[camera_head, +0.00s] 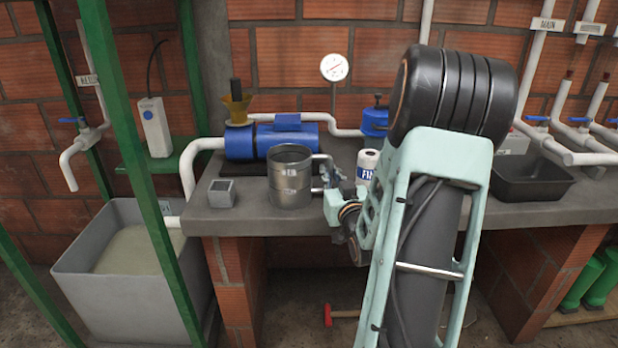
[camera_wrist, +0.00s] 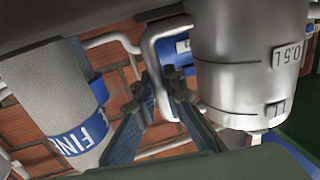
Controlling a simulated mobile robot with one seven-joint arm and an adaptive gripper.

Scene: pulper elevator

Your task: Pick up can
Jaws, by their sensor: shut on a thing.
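The can is a grey metal measuring jug (camera_head: 290,178) with a side handle, upright at the counter's front edge in the head view. I cannot tell if its base touches the counter. In the wrist view the jug (camera_wrist: 245,60) fills the upper right, with marks reading 0.5L and 1L, appearing upside down. My gripper (camera_head: 330,178) is at its right side. In the wrist view my gripper's dark fingers (camera_wrist: 163,88) are closed on the jug's handle (camera_wrist: 152,48).
A white and grey container with a blue label (camera_head: 367,163) stands close right of my gripper. A small grey box (camera_head: 222,193) sits left of the jug. A blue pump (camera_head: 270,138) and pipes are behind. A black tray (camera_head: 532,178) is at right, a grey tank (camera_head: 85,262) lower left.

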